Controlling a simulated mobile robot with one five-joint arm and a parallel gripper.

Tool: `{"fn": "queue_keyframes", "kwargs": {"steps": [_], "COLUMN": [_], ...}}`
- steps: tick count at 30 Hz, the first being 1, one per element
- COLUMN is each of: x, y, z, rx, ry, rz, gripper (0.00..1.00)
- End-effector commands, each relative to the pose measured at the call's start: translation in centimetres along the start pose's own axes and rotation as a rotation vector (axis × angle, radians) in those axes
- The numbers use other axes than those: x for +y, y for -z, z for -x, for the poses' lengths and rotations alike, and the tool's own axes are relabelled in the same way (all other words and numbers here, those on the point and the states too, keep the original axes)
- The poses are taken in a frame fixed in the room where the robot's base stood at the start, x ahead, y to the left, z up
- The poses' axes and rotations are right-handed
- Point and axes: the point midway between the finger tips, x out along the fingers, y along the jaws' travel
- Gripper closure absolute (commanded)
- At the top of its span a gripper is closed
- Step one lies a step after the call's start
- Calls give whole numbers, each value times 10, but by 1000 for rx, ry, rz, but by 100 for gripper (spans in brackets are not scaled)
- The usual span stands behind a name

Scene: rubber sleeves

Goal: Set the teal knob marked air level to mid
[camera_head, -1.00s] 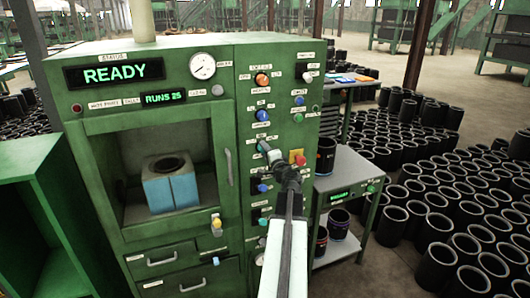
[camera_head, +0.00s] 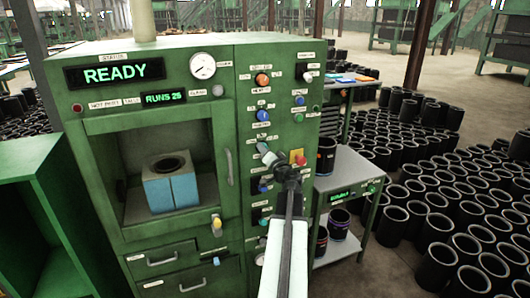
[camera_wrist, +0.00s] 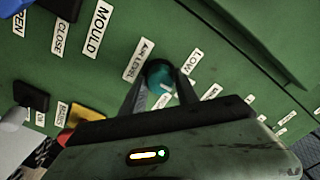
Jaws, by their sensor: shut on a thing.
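The teal knob (camera_wrist: 158,72) is on the green panel in the wrist view, beside the label "AIR LEVEL" (camera_wrist: 140,60). A "LOW" label (camera_wrist: 193,62) is just to its right. My gripper (camera_wrist: 161,80) has one finger on each side of the knob and is shut on it. The knob's pointer is not clear, and other labels near it are partly hidden by the fingers. In the head view my gripper (camera_head: 270,158) is at the middle of the machine's control column, and the knob cannot be made out there.
The green machine (camera_head: 140,240) reads "READY". A red button on a yellow plate (camera_head: 297,157) is just right of my gripper; it also shows in the wrist view (camera_wrist: 68,136). A "MOULD" label (camera_wrist: 99,27) is at upper left. A small side table (camera_head: 345,170) stands right of the machine.

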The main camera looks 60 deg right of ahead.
Motion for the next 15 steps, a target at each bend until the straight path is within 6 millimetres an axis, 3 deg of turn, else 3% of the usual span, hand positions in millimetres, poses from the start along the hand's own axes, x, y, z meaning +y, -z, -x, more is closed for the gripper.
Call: {"fn": "queue_keyframes", "kwargs": {"steps": [13,14,15], "x": [0,0,0], "y": [0,0,0], "z": [0,0,0], "rx": [-1,-1,-1], "ry": [0,0,0], "rz": [11,11,10], "gripper": [100,55,44]}}
